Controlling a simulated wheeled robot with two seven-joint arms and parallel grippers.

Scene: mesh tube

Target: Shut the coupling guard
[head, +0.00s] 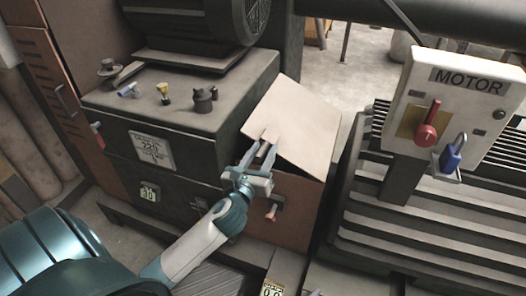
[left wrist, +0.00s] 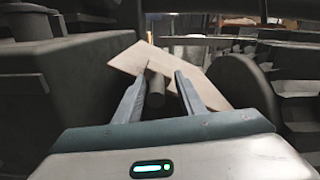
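The coupling guard is a brownish box (head: 296,212) between the dark machine block and the ribbed motor. Its flat tan lid (head: 300,118) stands tilted up, with a dark gap under its right edge. A small red-tipped latch (head: 271,214) is on the box front. My left gripper (head: 263,145) is at the lid's lower left edge, fingers pointing at it. In the left wrist view the gripper (left wrist: 163,76) has its fingers apart, with a dark cylinder (left wrist: 155,90) seen between them and the lid (left wrist: 130,60) beyond. Contact with the lid is unclear. My right gripper is out of view.
The motor (head: 430,225) with its switch panel (head: 450,90), red handle and blue padlock (head: 451,154) stands to the right. The dark machine block (head: 190,150) on the left carries a small dark pot (head: 204,100), a yellow brush (head: 163,94) and other small items.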

